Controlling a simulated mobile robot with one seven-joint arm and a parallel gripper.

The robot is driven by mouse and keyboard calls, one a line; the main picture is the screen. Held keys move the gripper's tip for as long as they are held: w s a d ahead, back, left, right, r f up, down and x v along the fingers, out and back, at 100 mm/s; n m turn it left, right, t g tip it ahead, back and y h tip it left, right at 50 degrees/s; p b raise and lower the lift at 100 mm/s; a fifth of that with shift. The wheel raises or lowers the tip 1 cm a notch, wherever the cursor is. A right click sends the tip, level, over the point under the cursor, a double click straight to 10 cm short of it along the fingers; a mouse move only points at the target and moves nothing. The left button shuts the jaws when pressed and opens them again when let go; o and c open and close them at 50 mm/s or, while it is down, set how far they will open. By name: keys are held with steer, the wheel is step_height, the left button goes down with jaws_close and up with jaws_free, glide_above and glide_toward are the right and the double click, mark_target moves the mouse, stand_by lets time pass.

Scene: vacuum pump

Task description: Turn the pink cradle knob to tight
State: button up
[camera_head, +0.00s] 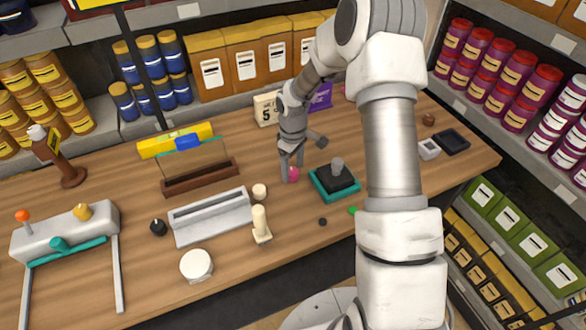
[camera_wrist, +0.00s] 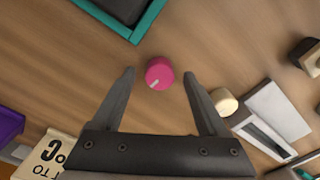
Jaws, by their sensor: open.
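The pink knob (camera_head: 293,175) stands on the wooden table near its middle. In the wrist view the knob (camera_wrist: 159,74) shows a round pink top with a short white mark pointing toward the lower left. My gripper (camera_head: 291,163) is over the knob, pointing down. In the wrist view my gripper (camera_wrist: 159,76) is open, with one finger on each side of the knob and a visible gap on both sides. No label for tight is readable. The exact height of the fingertips against the knob cannot be told.
A teal-edged black base (camera_head: 333,183) with a grey post is close right of the knob. A cream round piece (camera_head: 259,191) and a grey-white tray (camera_head: 210,216) are to its left. A calendar block (camera_head: 266,108) and purple packet (camera_head: 321,97) stand behind. Bare wood surrounds the knob.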

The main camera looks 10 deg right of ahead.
steer(key=shift+f, duration=0.7)
jaws_close()
